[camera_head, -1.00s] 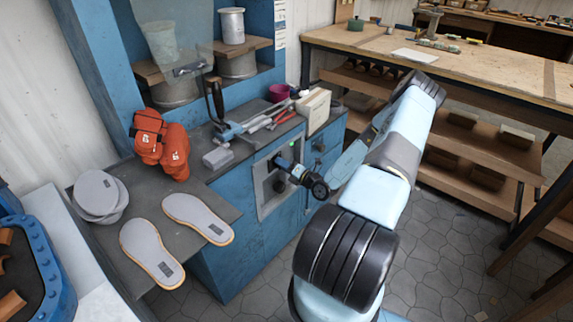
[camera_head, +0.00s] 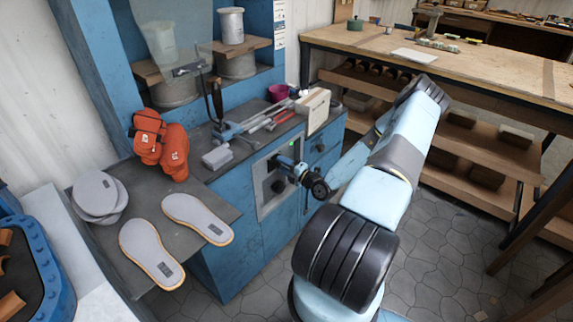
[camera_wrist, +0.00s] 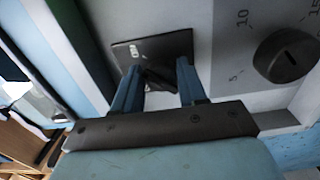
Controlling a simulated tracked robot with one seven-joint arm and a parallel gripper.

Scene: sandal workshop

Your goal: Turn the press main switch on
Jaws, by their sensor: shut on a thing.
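The press main switch (camera_wrist: 160,77) is a dark rotary knob on a black square plate with a small white marking, set in a grey panel; it shows in the wrist view. My gripper (camera_wrist: 159,68) has one blue finger on each side of the knob and is shut on it. The knob's exact angle is partly hidden between the fingers. In the head view my gripper (camera_head: 283,163) reaches the grey control panel (camera_head: 268,200) on the front of the blue press cabinet (camera_head: 228,250), and it hides the switch there.
A black dial (camera_wrist: 287,55) with numbers sits right of the switch in the wrist view. On the press bench lie orange gloves (camera_head: 160,145), grey insoles (camera_head: 150,252), tools and a pale box (camera_head: 313,108).

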